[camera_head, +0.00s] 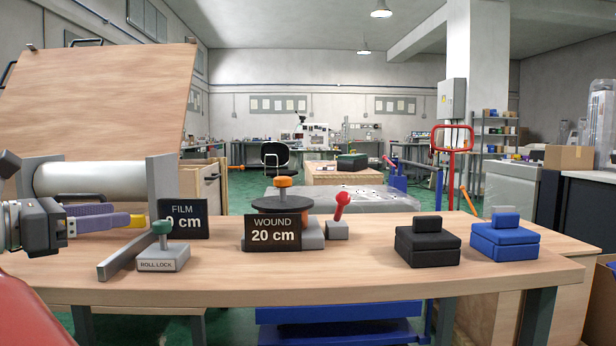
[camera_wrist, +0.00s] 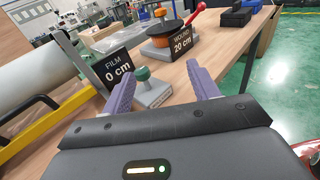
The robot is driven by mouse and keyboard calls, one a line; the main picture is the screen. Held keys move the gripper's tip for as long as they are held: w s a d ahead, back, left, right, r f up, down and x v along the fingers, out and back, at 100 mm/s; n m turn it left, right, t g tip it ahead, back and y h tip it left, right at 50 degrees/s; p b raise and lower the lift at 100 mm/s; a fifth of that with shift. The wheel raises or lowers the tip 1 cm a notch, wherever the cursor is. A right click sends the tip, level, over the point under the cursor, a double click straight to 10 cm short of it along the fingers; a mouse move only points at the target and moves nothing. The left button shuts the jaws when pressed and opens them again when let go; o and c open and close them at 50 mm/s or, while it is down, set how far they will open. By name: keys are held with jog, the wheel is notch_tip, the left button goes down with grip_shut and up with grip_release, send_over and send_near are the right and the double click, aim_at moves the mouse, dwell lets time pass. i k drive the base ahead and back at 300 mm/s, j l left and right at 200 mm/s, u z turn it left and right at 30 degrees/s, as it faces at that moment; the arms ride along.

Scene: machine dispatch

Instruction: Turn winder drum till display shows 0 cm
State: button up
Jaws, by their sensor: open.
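The winder drum (camera_head: 263,205) is a dark disc with an orange knob (camera_head: 285,182) on top, on a grey base on the bench. It also shows in the wrist view (camera_wrist: 172,38). The display (camera_head: 273,233) in front of it reads WOUND 20 cm. The film display (camera_wrist: 117,69) reads FILM 0 cm; in the head view its number is partly covered by the green roll lock knob. My gripper (camera_wrist: 162,82) has its purple fingers apart with nothing between them. It is at the bench's left end, left of the drum and apart from it.
The roll lock (camera_head: 163,258) with its green knob stands between my gripper and the drum. A red lever (camera_head: 341,203) is right of the drum. A white film roll (camera_head: 90,178) lies behind my gripper. Black (camera_head: 427,246) and blue (camera_head: 503,242) blocks stand at the right.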

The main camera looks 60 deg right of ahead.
aim_at(282, 203)
jog(key=l, duration=0.85)
jog(key=k+l, duration=0.15)
jog(key=l, duration=0.7)
